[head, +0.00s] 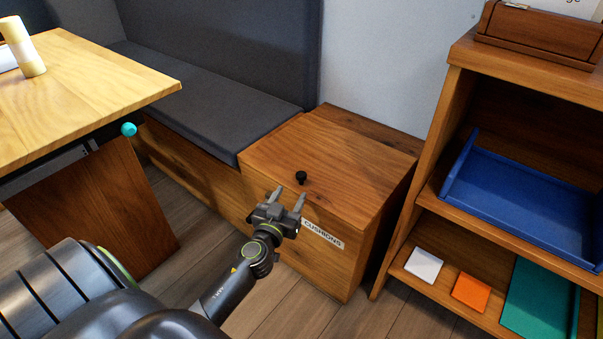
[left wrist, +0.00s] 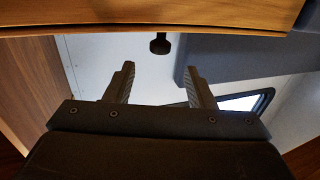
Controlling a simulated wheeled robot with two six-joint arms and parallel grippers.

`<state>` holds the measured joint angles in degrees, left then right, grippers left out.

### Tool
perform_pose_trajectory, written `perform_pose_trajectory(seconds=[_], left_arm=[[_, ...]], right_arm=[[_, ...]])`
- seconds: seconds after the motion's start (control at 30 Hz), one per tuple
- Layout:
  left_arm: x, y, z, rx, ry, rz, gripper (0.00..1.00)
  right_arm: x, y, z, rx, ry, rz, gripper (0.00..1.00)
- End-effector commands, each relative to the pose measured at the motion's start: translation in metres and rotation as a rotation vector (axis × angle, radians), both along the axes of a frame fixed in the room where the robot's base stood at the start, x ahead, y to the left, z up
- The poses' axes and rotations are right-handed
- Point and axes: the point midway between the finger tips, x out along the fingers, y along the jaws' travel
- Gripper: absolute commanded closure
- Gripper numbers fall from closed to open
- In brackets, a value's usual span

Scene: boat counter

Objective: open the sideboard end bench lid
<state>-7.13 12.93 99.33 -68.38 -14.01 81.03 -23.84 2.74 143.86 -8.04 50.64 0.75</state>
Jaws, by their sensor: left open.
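The end bench is a wooden box with a shut wooden lid (head: 325,160) in the head view. A small black knob (head: 301,177) stands on the lid near its front edge. A white label reading "CUSHIONS" (head: 323,234) is on the box front. My left gripper (head: 287,197) is open and empty just in front of the knob, apart from it, with its fingers pointing toward the lid. In the left wrist view, the knob (left wrist: 160,44) shows beyond the gap between the open fingers (left wrist: 160,68), against a wooden edge. My right gripper does not show.
A grey cushioned bench (head: 190,90) adjoins the box on the left. A wooden table (head: 75,85) is at the far left. A wooden shelf unit (head: 455,85) with a blue tray (head: 510,195) stands close on the right. The floor in front of the box is clear.

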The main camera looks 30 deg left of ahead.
Motion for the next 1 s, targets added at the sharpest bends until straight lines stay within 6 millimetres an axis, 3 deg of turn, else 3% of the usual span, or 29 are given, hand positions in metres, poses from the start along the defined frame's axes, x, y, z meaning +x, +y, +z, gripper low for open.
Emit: perform_pose_trajectory(seconds=[0.3, 0.5, 0.93, 1.0], left_arm=[[0.06, 0.014, 0.0, 0.001, -0.001, 0.0, 0.51], [0.084, 0.02, -0.001, -0.001, 0.0, 0.0, 0.51], [0.091, 0.022, 0.0, 0.0, 0.001, 0.0, 0.51], [0.091, 0.022, 0.0, 0.0, 0.001, 0.0, 0.6]], right_arm=[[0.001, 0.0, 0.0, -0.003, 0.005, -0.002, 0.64], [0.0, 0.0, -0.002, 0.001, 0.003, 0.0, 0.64], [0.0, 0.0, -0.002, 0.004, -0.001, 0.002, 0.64], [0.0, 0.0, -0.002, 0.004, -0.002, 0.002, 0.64]])
